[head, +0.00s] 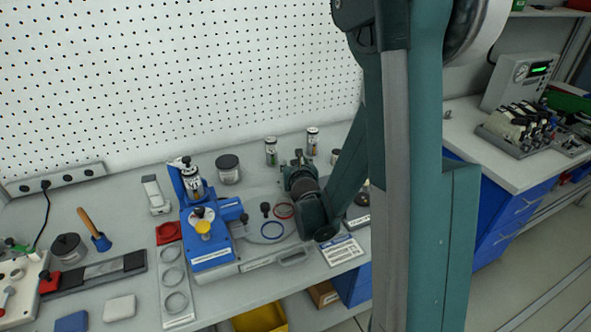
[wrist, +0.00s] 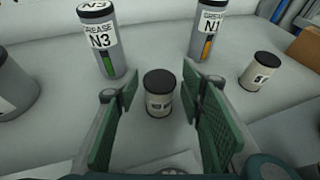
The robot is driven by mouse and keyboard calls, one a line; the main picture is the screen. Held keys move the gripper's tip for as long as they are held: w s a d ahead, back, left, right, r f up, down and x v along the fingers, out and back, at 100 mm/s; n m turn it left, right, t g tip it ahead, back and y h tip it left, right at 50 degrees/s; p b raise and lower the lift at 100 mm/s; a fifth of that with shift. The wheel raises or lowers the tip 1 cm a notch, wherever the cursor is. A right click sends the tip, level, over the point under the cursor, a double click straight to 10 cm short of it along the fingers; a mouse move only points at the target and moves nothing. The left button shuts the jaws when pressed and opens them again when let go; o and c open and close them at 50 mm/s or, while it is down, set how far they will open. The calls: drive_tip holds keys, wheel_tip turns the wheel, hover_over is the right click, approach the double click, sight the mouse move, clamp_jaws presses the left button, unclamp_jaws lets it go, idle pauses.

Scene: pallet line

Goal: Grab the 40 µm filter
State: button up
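My gripper (wrist: 160,84) is open, with green ribbed finger pads left and right. A small pale canister with a black lid (wrist: 159,94) stands upright on the bench between and slightly beyond the fingertips, with a gap on each side. Its label is too small to read. A similar small canister (wrist: 260,72) stands to the right, outside the fingers; its label is also unreadable. I cannot tell which one is the 40 µm filter. In the head view my gripper (head: 299,162) is low over the back of the bench and hides the canister between its fingers.
Grease cartridges N3 (wrist: 103,42) and N1 (wrist: 209,32) stand behind the fingertips, left and right. A wide grey jar (wrist: 12,85) stands at far left. A blue fixture (head: 208,245) and rings lie in front of the arm on the bench.

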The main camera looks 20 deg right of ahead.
sight(295, 162)
drive_tip(key=shift+c, duration=0.3)
drive_tip(key=c, duration=0.8)
drive_tip(key=shift+o, duration=0.2)
drive_tip(key=shift+r+p, duration=1.5)
drive_tip(key=shift+r, duration=3.5)
